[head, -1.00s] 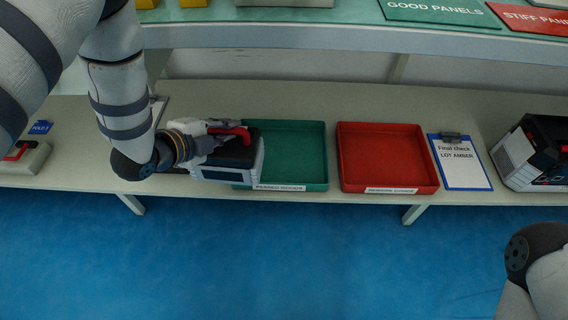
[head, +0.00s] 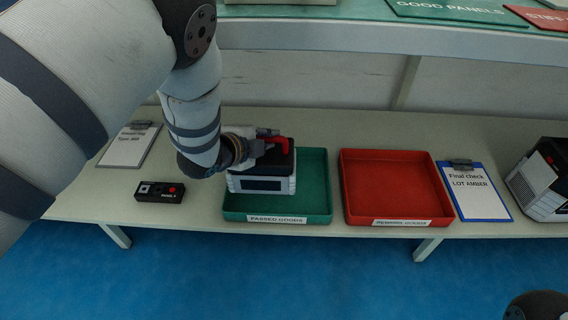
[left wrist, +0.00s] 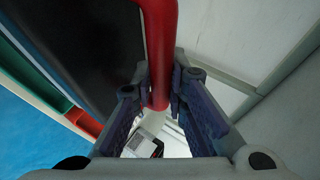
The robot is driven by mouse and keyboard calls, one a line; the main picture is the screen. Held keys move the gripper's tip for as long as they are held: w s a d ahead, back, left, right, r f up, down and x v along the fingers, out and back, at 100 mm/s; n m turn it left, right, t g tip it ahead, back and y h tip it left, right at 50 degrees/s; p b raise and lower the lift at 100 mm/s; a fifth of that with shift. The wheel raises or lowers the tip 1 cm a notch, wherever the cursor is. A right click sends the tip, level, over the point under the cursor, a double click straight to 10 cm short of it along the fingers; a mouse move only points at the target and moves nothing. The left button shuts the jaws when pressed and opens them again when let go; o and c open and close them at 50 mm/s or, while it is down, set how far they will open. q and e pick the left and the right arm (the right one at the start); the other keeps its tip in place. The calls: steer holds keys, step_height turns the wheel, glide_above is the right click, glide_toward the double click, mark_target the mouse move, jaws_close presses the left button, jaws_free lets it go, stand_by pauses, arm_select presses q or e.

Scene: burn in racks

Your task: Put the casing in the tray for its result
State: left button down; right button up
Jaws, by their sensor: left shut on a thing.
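The casing (head: 262,184) is a white and black box with a dark front window and a red handle (head: 277,143). In the head view it is at the left part of the green tray (head: 317,193), labelled PASSED GOODS. I cannot tell whether it rests on the tray floor or hangs just above it. My left gripper (head: 262,146) is shut on the red handle, which also shows between the fingers in the left wrist view (left wrist: 160,75). The red tray (head: 396,190), whose label is partly legible, stands to the right and is empty. My right gripper is not in view.
A black box with a red button (head: 160,192) lies left of the green tray. A clipboard (head: 131,146) lies behind it. A "Final check LOT AMBER" clipboard (head: 478,197) lies right of the red tray. Another casing (head: 542,185) stands at the far right. A shelf (head: 380,36) overhangs the back.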

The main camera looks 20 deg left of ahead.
mark_target(278, 151)
arm_select(q)
steer(key=d+f, duration=0.1)
steer(key=w+d+f+b, duration=0.1)
steer(key=f, duration=0.1)
steer(key=w+d+f+b, duration=0.1)
steer(key=f, duration=0.1)
steer(key=shift+w, duration=0.2)
step_height(278, 151, down, 4)
steer(key=shift+w+d+r+b, duration=0.15)
steer(key=shift+b, duration=0.7)
steer(key=shift+r, duration=0.15)
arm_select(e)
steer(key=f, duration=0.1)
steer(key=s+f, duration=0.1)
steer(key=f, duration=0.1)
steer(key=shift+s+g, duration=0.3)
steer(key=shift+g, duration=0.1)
arm_select(q)
steer(key=c, duration=1.6)
jaws_free()
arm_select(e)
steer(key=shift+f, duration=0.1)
